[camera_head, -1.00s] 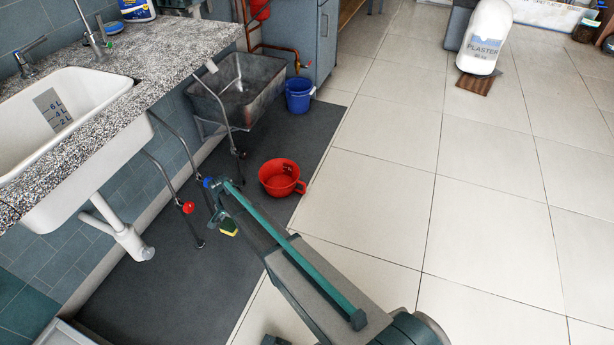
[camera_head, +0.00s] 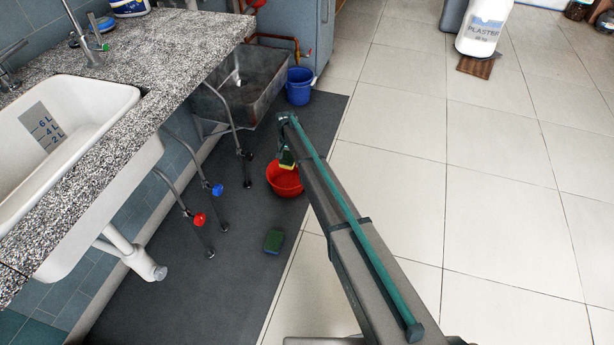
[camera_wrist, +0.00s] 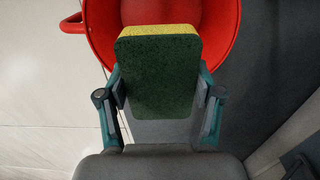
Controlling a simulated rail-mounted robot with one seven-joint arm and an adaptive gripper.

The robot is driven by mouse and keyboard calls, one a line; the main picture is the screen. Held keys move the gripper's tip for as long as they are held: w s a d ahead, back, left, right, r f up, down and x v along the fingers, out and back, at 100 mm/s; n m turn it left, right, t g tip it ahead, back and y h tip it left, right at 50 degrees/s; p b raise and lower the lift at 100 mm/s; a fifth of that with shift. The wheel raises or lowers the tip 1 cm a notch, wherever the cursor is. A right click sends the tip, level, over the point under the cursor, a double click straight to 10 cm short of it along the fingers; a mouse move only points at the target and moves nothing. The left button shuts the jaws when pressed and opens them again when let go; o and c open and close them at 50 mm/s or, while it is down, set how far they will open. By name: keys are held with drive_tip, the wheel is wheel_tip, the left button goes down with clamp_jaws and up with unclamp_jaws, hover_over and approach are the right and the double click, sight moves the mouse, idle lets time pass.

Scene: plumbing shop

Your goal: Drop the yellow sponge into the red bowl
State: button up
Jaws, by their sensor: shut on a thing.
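A sponge (camera_head: 287,160) with a yellow layer and a dark green layer hangs in my gripper (camera_head: 285,148). In the wrist view, my gripper (camera_wrist: 160,92) has a finger on each side of the sponge (camera_wrist: 157,78); its green face is toward the camera and its yellow layer shows along the far edge. The red bowl (camera_head: 286,184) stands on the dark mat. The sponge overlaps the bowl's back part in the head view. In the wrist view the red bowl (camera_wrist: 222,30) lies behind the sponge, partly hidden by it. The sponge's height over the bowl is hard to tell.
A second green block, sponge-like (camera_head: 273,241), lies on the dark mat (camera_head: 200,295). A blue bucket (camera_head: 299,86) and a metal basin (camera_head: 240,88) are behind the bowl. Pipes with red and blue valve knobs stand left.

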drive_tip(key=shift+d+f+n, duration=0.1)
drive_tip(key=shift+d+n, duration=0.2)
drive_tip(key=shift+d, duration=0.15)
drive_tip(key=shift+a+f, duration=0.15)
drive_tip(key=shift+f, duration=0.05)
drive_tip(key=shift+f+b, duration=2.25)
drive_tip(key=shift+f, duration=0.55)
drive_tip(key=o, duration=1)
drive_tip(key=shift+c, duration=0.2)
drive_tip(key=shift+r, duration=0.15)
wheel_tip(320, 180, up, 12)
drive_tip(key=shift+f, duration=0.1)
